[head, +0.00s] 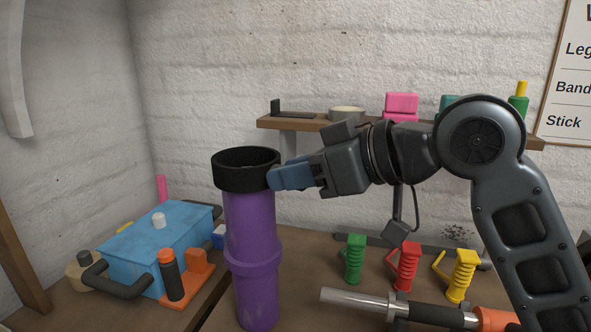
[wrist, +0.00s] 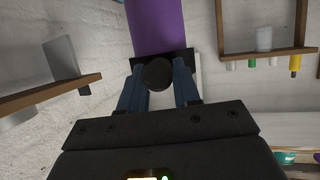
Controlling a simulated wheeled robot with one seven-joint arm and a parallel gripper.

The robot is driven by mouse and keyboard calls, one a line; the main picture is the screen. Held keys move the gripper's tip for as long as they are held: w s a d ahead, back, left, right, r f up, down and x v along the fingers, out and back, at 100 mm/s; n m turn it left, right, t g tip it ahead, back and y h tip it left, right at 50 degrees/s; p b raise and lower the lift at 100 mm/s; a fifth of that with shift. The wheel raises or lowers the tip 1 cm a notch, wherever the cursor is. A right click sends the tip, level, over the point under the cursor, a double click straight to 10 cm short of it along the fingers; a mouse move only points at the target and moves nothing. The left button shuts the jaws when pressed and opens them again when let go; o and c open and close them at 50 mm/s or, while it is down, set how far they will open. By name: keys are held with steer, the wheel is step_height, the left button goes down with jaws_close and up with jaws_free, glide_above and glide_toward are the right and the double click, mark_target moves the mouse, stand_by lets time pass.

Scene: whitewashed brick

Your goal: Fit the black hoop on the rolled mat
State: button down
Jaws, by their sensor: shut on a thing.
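The rolled mat (head: 252,235) is a purple upright cylinder with a raised band partway down, left of centre in the head view. It also shows at the top of the wrist view (wrist: 168,22). The black hoop (head: 245,170) is at the mat's top end, wider than the mat and roughly level. Its inside looks dark, so I cannot tell how far the mat's end reaches into it. My gripper (head: 280,178), with blue fingers, comes from the right and is shut on the hoop's near-right side. In the wrist view a round black knob (wrist: 157,75) sits between the fingers.
A blue box (head: 155,240) with black handles and an orange stand (head: 195,280) are left of the mat. A wooden shelf (head: 300,123) is behind.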

steer(key=shift+f+b, duration=4.55)
steer(key=shift+f, duration=1.85)
steer(key=c, duration=0.7)
jaws_free()
steer(key=shift+v, duration=3.9)
